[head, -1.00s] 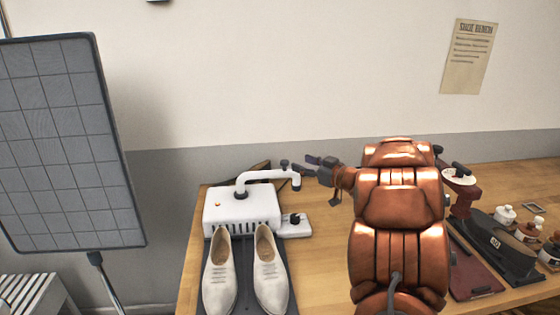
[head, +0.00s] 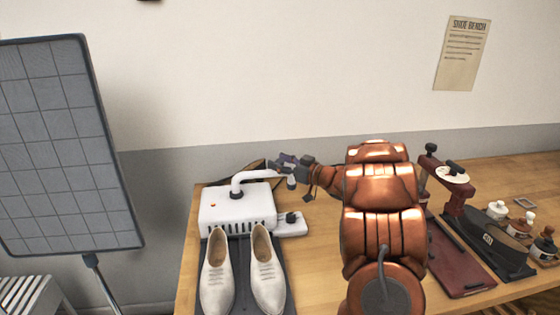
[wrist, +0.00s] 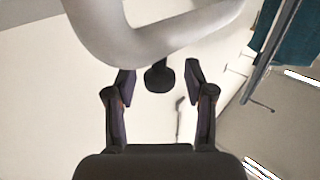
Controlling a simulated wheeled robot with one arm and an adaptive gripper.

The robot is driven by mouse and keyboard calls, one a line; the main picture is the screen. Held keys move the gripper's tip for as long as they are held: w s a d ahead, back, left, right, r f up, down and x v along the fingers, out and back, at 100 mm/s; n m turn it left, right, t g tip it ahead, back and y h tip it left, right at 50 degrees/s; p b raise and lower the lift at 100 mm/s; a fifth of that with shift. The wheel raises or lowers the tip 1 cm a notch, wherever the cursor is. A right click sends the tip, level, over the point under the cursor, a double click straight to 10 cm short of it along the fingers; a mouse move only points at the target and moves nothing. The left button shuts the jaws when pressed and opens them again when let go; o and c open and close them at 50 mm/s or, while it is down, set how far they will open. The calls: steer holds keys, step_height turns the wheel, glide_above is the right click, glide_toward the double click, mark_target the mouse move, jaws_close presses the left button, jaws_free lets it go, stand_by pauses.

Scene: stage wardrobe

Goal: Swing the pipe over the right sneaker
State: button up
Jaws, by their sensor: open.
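The white pipe (head: 255,175) rises from the white box (head: 222,212) and reaches right, its downturned end beyond the box's right part. The right sneaker (head: 267,272), cream, stands in front of the box beside the left sneaker (head: 216,274). The pipe end is behind and right of the right sneaker, not over it. My gripper (head: 284,164) is open at the pipe's end. In the wrist view the pipe (wrist: 160,45) crosses close in front, and a dark knob (wrist: 159,76) sits between the open fingers (wrist: 160,88); I see no finger touching it.
The sneakers stand on a dark mat (head: 243,300). Right of my arm are a dark red press (head: 454,200), a black shoe form (head: 497,240) and small bottles (head: 545,246). A grey grid panel (head: 62,145) stands at the left.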

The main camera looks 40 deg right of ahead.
steer(key=shift+w+a, duration=0.1)
steer(key=shift+w, duration=0.05)
steer(key=shift+c, duration=0.2)
jaws_close()
stand_by(0.4)
